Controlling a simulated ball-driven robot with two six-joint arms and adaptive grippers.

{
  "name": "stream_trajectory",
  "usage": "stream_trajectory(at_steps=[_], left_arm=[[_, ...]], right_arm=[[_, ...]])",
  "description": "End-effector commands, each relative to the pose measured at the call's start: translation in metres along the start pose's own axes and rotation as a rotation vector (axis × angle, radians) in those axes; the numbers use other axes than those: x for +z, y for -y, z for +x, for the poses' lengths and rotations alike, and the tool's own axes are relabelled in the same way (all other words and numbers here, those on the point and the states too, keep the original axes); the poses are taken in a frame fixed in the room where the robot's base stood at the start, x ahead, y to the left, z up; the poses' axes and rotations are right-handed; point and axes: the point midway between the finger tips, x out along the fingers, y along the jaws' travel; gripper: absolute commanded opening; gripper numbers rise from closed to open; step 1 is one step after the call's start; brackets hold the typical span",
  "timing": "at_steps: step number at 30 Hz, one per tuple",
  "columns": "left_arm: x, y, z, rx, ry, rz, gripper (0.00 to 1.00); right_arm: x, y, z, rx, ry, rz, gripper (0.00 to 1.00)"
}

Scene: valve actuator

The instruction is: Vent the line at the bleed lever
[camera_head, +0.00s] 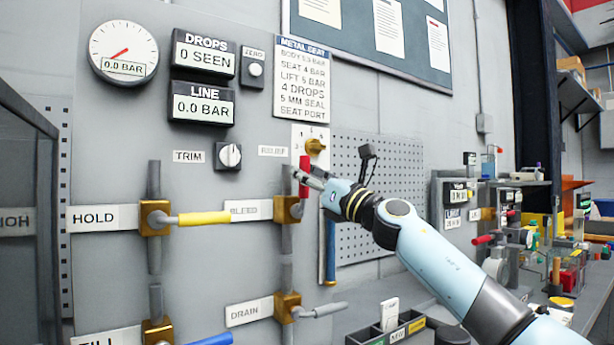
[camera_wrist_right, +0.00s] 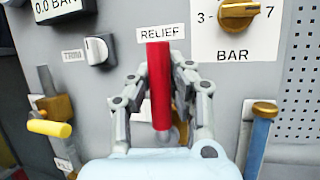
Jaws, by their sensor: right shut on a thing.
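The bleed lever (camera_head: 304,176) has a red handle and stands upright at its brass valve (camera_head: 289,209), right of the BLEED label (camera_head: 248,210). My right gripper (camera_head: 310,181) is shut on the red handle. In the right wrist view the red lever (camera_wrist_right: 159,85) stands between the two fingers of my right gripper (camera_wrist_right: 160,95), under the RELIEF label. The LINE display (camera_head: 202,105) reads 0.0 BAR, and the round gauge (camera_head: 123,52) also reads 0.0 BAR. The DROPS display (camera_head: 204,54) reads 0 SEEN. My left gripper is not in view.
The yellow HOLD lever (camera_head: 204,218) lies horizontal to the left. The grey DRAIN lever (camera_head: 322,311) is below. The brass relief knob (camera_head: 315,146) is above my gripper. A cluttered bench (camera_head: 560,300) is at right.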

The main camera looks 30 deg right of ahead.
Motion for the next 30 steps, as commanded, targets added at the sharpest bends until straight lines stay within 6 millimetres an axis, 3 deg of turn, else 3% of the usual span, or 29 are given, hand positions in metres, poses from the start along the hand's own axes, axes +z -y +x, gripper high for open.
stream_trajectory(at_steps=[12,13,19,30], left_arm=[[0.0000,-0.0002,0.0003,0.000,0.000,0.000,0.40],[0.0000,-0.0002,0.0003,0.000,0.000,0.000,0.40],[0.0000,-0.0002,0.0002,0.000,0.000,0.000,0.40],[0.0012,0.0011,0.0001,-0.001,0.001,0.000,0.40]], right_arm=[[-0.0035,0.0000,-0.0011,0.002,-0.008,-0.008,0.00],[-0.0036,0.0001,-0.0011,0.002,-0.008,-0.008,0.17],[-0.0022,-0.0001,-0.0006,0.002,-0.006,-0.007,0.43],[-0.0013,0.0004,-0.0085,0.002,-0.005,-0.010,0.44]])
